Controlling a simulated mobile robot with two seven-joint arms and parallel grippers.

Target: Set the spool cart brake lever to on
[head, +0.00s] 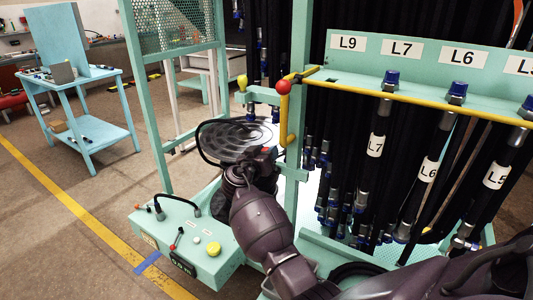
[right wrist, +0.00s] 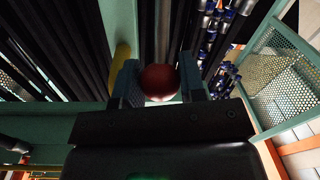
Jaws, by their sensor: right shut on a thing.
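My right gripper (head: 262,156) reaches in beside the teal post, in front of the dark wire spool (head: 226,140). In the right wrist view its two fingers (right wrist: 158,84) are shut on a round red knob (right wrist: 158,80). In the head view only a bit of red shows at the fingertips; the lever shaft under the knob is hidden, so I cannot tell its setting. A separate red ball (head: 283,87) sits higher, by a yellow bar on the post. My left gripper is not in view.
A teal control box (head: 190,240) with small levers and a yellow button stands low at left. The hose rack (head: 420,95) with labelled, blue-capped hoses fills the right. A blue table (head: 75,85) stands far left. Floor between is clear.

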